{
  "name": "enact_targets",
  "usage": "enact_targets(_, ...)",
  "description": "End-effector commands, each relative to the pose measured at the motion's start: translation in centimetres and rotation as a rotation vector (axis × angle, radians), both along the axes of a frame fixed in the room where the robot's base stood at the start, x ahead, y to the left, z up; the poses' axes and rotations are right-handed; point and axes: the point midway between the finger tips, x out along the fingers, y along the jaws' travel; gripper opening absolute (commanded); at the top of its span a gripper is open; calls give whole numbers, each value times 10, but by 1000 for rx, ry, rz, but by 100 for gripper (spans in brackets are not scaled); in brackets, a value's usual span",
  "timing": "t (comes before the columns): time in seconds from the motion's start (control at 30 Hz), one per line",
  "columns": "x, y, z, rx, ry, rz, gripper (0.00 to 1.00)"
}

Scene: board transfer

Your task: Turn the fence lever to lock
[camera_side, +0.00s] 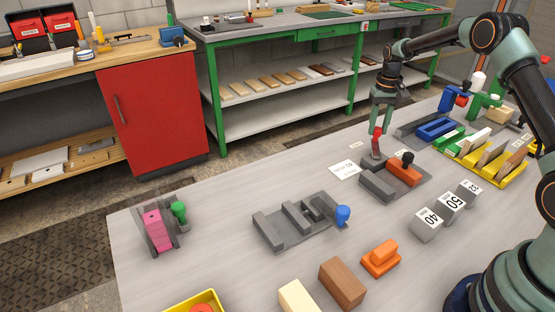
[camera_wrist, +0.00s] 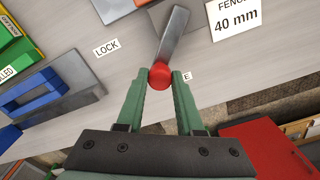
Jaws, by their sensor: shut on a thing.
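The fence lever is a flat grey bar (camera_wrist: 173,36) with a red knob (camera_wrist: 160,77) at its end. In the side view the red knob (camera_side: 377,133) shows at the back edge of the grey fence fixture (camera_side: 376,186). My gripper (camera_wrist: 161,75) is shut on the red knob, one green fingertip on each side. In the side view my gripper (camera_side: 379,124) reaches down onto it. The LOCK label (camera_wrist: 107,48) lies left of the knob. Another label (camera_wrist: 187,77), only its E readable, is close by on the right, partly hidden by a finger.
The fixture carries an orange block (camera_side: 404,172) with a black knob. A "40 mm" card (camera_wrist: 236,17) lies right of the lever. Numbered grey blocks (camera_side: 449,207) stand in front.

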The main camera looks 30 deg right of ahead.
Motion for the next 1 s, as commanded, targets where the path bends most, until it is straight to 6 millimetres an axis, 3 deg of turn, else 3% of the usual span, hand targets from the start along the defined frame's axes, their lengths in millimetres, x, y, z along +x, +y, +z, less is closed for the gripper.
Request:
enact_targets(0.6,-34,-21,2,-1,-2,-568,0)
enact_targets(1.0,-48,-23,2,-1,-3,-786,0)
